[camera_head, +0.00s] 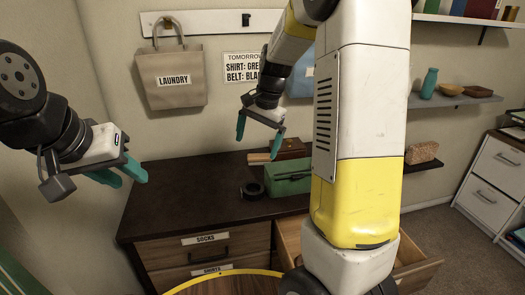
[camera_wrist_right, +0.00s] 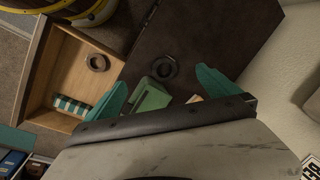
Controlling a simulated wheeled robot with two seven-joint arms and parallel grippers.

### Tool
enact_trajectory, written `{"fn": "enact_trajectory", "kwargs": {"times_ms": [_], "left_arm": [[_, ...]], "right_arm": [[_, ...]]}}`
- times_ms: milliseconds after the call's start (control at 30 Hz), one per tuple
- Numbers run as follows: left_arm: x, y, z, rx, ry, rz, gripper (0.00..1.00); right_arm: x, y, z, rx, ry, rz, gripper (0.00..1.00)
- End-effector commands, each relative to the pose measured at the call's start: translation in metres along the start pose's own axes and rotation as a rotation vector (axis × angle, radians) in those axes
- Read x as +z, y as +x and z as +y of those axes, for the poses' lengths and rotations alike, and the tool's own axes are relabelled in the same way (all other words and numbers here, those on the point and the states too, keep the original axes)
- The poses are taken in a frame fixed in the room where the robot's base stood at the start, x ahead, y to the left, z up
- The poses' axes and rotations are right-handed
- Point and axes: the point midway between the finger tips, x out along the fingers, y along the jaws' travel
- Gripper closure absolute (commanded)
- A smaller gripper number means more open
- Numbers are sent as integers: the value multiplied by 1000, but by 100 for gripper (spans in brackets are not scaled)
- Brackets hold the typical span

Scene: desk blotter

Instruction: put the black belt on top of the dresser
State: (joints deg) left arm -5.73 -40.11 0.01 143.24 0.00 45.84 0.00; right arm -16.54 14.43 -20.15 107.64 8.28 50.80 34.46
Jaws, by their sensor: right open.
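The dresser (camera_head: 190,195) has a dark top and labelled drawers. A coiled black belt (camera_head: 253,190) lies on its top, left of a green box (camera_head: 290,185); the coil also shows in the right wrist view (camera_wrist_right: 164,80). A second dark coil (camera_wrist_right: 97,62) lies in the open drawer (camera_wrist_right: 64,60); its exact colour is hard to tell. My right gripper (camera_head: 258,140) is open and empty above the dresser top, its fingers (camera_wrist_right: 160,88) apart over the green box area. My left gripper (camera_head: 133,182) is open and empty, left of the dresser.
A striped item (camera_wrist_right: 72,106) lies in the open drawer, which juts out at right in the head view (camera_head: 420,270). A brown box (camera_head: 291,147) stands behind the green one. A laundry bag (camera_head: 170,80) and sign (camera_head: 242,67) hang on the wall. The dresser top's left side is clear.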

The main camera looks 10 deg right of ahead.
Motion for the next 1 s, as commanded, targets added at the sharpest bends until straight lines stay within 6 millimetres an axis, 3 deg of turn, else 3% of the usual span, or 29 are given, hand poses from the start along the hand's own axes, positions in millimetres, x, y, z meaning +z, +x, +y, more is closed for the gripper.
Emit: {"fn": "enact_trajectory", "kwargs": {"times_ms": [33,200,400,533,700,1000], "left_arm": [[0,0,0,0,0,0,64],[0,0,0,0,0,0,64],[0,0,0,0,0,0,64],[0,0,0,0,0,0,64],[0,0,0,0,0,0,64],[0,0,0,0,0,0,64]], "right_arm": [[14,-22,8,-41,-52,10,0],[64,-76,38,-134,-275,71,0],[125,-114,80,-188,-544,199,0],[155,-123,104,-186,-689,288,0],[176,-124,122,-166,-798,358,0],[181,-123,127,-159,-825,375,0]]}}
